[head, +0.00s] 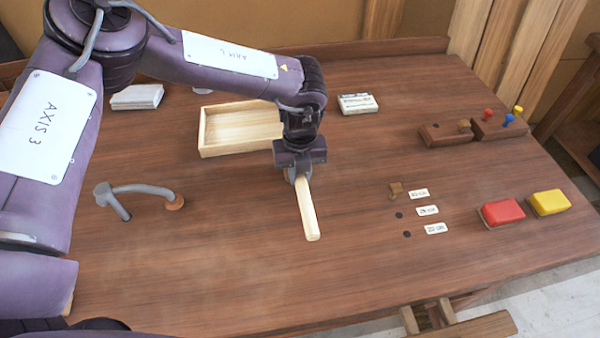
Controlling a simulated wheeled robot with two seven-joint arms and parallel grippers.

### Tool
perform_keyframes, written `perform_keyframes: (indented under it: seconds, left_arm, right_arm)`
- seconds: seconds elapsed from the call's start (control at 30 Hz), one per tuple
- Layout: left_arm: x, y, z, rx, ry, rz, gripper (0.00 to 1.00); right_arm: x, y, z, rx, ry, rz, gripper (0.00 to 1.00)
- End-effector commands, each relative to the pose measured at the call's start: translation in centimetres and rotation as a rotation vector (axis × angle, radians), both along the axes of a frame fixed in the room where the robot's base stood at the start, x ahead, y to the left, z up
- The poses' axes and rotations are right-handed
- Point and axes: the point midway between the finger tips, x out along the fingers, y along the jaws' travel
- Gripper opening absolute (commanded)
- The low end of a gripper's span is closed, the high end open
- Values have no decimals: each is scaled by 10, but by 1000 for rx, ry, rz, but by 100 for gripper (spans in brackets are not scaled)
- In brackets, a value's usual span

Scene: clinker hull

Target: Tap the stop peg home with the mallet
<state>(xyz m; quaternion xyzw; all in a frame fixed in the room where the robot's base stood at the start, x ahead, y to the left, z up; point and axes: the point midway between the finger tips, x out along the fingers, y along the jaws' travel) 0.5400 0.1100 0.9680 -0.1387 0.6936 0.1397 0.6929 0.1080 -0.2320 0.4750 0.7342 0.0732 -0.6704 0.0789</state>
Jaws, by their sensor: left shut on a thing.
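My left gripper (300,172) is shut on a pale wooden bar (308,212), which looks like the mallet's handle. The bar points toward the front of the bench, its free end lowest in the picture. No mallet head can be made out; the gripper may hide it. The stop peg (396,189) is a small brown block-topped peg, standing up from the bench top beside the rearmost of three white labels (419,194). The bar is left of the peg and apart from it. My right gripper is not in view.
Two dark holes (399,215) lie in front of the peg. A red box (502,213) and a yellow box (549,202) are to its right. Peg blocks (446,138), a shallow tray (222,150) and a small box (357,103) stand behind. A grey hooked tool (145,190) lies left.

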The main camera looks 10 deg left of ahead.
Motion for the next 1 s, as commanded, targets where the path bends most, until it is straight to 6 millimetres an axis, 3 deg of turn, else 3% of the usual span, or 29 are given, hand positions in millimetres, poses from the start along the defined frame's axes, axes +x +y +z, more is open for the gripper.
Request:
perform_keyframes:
  seconds: [0.57,1.0]
  left_arm:
    - [1,-1,9,-1,-2,0,0]
    - [1,0,57,-2,-1,1,0]
  right_arm:
    - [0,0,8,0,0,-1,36]
    - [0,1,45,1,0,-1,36]
